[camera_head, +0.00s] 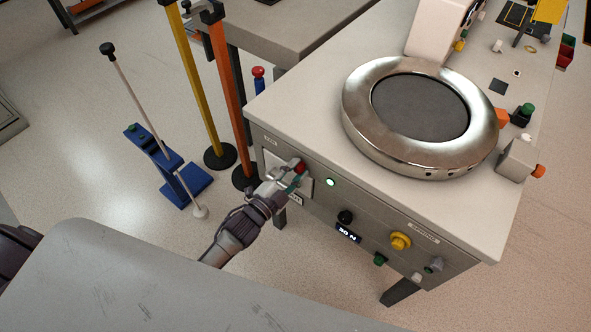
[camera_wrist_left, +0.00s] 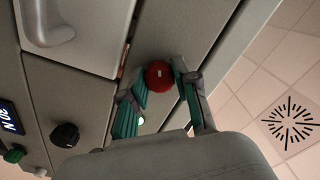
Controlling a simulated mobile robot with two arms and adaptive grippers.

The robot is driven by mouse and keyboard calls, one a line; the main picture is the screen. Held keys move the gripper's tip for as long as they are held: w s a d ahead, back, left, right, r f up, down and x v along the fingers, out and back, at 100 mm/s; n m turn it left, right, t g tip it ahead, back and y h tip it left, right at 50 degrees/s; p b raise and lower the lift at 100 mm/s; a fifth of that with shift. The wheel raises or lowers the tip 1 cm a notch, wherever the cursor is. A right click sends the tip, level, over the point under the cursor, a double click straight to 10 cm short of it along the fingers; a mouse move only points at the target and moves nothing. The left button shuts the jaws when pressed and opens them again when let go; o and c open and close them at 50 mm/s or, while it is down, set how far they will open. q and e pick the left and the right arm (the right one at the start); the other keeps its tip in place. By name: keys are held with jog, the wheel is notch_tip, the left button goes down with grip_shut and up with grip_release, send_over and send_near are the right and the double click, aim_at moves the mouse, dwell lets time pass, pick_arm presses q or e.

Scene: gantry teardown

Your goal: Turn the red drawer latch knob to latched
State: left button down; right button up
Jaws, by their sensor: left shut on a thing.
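The red latch knob (camera_head: 299,167) sits on the front panel of the grey bench, near its left end. In the left wrist view the red knob (camera_wrist_left: 159,75) is between the two fingers, with a small pale mark on its face. My left gripper (camera_head: 294,179) reaches the panel from the lower left. Its teal-padded fingers (camera_wrist_left: 160,92) are shut on the knob, one on each side. The drawer front (camera_head: 303,187) beside the knob is partly hidden by my gripper. A pale drawer handle (camera_wrist_left: 50,28) shows in the left wrist view. My right gripper is not in view.
A black knob (camera_head: 345,217), a yellow knob (camera_head: 400,241) and a green button (camera_head: 379,259) stand out from the same panel. A round metal ring (camera_head: 420,117) rests on the bench top. Orange (camera_head: 224,85) and yellow posts (camera_head: 192,70) and a blue stand (camera_head: 165,165) are to the left.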

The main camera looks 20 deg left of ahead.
pick_arm(q)
jog(key=m, duration=0.4)
jog(key=shift+m+b, duration=0.3)
jog(key=shift+b, duration=0.05)
dwell(0.4)
jog(key=c, duration=0.9)
grip_release()
jog(key=shift+o, duration=0.2)
jog(key=v, duration=1.2)
